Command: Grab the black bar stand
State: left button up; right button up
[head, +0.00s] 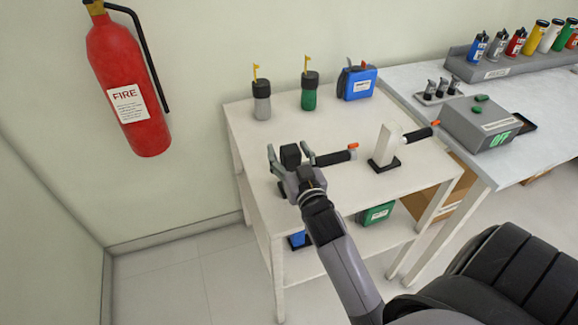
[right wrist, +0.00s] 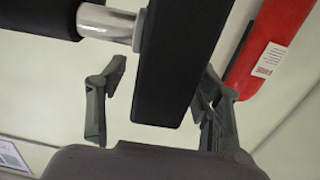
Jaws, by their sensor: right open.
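The black bar stand (head: 290,154) is on the white table, with its dark bar (head: 335,156) with an orange tip pointing right. My right gripper (head: 290,158) is open at the stand, one finger on each side of its post. In the right wrist view, the black post (right wrist: 180,60) runs between the open fingers (right wrist: 158,112), with a gap on the left; contact on the right cannot be told. The silver collar and part of the bar (right wrist: 110,22) show at upper left. My gripper and arm hide most of the stand's lower part. My left gripper is not in view.
A white bar stand (head: 387,146) is close on the right. Grey (head: 262,100) and green (head: 309,93) bottles and a blue canister (head: 358,82) stand at the back. A fire extinguisher (head: 125,85) hangs on the wall. A grey box (head: 480,122) sits on the side bench.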

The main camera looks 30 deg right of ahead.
jog(key=shift+s+a+r, duration=0.2)
jog(key=shift+s+r, duration=0.15)
jog(key=shift+s, duration=0.2)
jog(key=c, duration=0.4)
jog(key=shift+c, duration=0.9)
jog(key=c, duration=0.6)
grip_shut()
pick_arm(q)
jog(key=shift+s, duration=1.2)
pick_arm(e)
jog(key=shift+r, duration=0.15)
